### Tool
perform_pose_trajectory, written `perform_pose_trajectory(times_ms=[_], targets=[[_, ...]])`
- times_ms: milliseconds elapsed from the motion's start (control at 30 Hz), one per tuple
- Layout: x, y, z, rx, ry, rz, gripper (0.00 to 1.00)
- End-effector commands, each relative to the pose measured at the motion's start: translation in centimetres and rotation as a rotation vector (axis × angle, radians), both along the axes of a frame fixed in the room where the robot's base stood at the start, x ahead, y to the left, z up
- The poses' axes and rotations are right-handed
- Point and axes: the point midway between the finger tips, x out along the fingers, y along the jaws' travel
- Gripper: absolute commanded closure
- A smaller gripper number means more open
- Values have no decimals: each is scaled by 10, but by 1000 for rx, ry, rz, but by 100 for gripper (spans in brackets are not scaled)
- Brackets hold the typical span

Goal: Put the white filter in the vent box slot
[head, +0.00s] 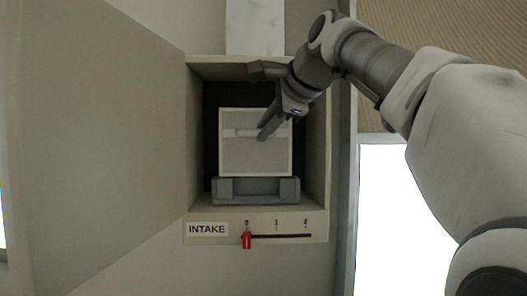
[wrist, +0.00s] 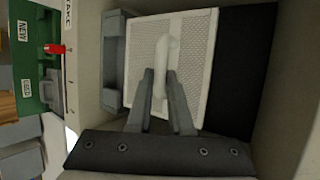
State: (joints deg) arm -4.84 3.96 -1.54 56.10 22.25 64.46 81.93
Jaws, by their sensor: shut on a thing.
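The white filter (head: 255,158), a square framed mesh panel with a bar handle (head: 246,132), is upright inside the vent box (head: 194,140). My gripper (head: 264,131) reaches in from the upper right and is shut on the handle. In the wrist view the fingers (wrist: 160,82) close around the handle on the filter's face (wrist: 195,60). The grey slot holder (head: 256,190) lies along the box floor, directly below the filter. It is left of the filter in the wrist view (wrist: 113,60). Whether the filter's lower edge is inside the slot or just above it, I cannot tell.
The box's front edge carries an INTAKE label (head: 207,230) and a scale with a red pointer (head: 247,240) at 0. A dark back wall (wrist: 245,60) lies behind the filter. In the wrist view a green panel (wrist: 33,60) with a NEW label is outside the box.

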Motion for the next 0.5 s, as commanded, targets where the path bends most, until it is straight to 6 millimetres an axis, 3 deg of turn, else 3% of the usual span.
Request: perform_pose_trajectory(times_ms=[267,500], targets=[[0,0,-14,1,0,1,100],[0,0,-41,0,0,0,100]])
